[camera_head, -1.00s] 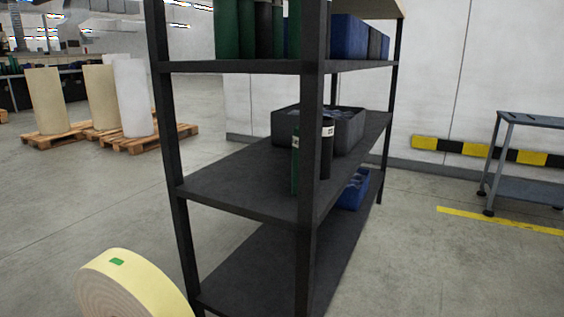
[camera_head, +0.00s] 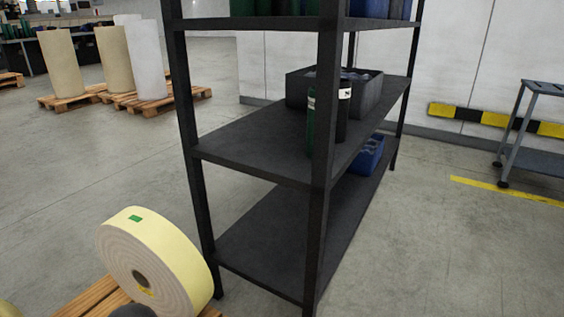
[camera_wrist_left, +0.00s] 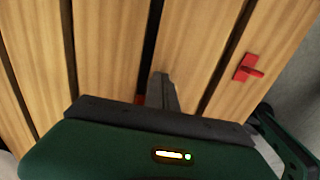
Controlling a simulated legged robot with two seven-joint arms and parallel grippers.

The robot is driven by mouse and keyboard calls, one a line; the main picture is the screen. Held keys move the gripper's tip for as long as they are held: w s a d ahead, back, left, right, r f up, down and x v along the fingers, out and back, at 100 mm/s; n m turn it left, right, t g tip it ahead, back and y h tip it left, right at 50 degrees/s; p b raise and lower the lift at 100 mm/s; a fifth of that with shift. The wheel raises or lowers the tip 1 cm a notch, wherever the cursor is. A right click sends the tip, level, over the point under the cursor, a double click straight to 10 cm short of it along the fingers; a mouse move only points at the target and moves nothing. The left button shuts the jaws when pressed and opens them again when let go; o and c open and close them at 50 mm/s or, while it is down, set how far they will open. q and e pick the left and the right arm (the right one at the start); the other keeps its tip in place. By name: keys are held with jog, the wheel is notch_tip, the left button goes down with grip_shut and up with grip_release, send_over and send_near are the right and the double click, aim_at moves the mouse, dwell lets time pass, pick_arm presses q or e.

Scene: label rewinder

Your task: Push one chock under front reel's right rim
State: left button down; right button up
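A pale yellow reel (camera_head: 155,262) with a green mark on its rim stands at the lower left in the head view. A wooden pallet (camera_head: 92,298) shows at its foot. In the left wrist view, a red chock with a short peg (camera_wrist_left: 247,68) lies on the wooden slats (camera_wrist_left: 203,45), to the right. My left gripper (camera_wrist_left: 162,80) is over the slats, left of that chock and apart from it. Its dark fingers look closed together. A small red bit (camera_wrist_left: 139,99) shows just left of the fingers, mostly hidden. I see no right gripper.
A dark shelf rack (camera_head: 262,140) stands just right of the reel, holding bins and cylinders. Tall rolls on pallets (camera_head: 145,62) stand at the back left. A metal cart (camera_head: 535,130) is at the far right. Concrete floor is clear between them.

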pick_arm(q)
jog(key=shift+s+a+p, duration=0.2)
jog(key=shift+s+a, duration=0.2)
jog(key=shift+s, duration=0.3)
jog(key=shift+s+a+p, duration=0.25)
jog(key=shift+s+a, duration=0.1)
jog(key=shift+s, duration=0.4)
jog(key=shift+s+a+p, duration=0.2)
jog(key=shift+s+a, duration=0.2)
jog(key=shift+s, duration=0.3)
jog(key=shift+w+d+r+p, duration=0.3)
jog(key=shift+w+r, duration=0.05)
jog(key=shift+w, duration=0.25)
jog(key=shift+w+d+r+p, duration=0.3)
jog(key=shift+w+d+r, duration=0.1)
jog(key=shift+w, duration=0.25)
jog(key=shift+w+d+r+p, duration=0.25)
jog(key=shift+w+r+p, duration=0.1)
jog(key=shift+w, duration=0.25)
notch_tip(320, 180, up, 8)
jog(key=p, duration=0.6)
jog(key=shift+p, duration=0.4)
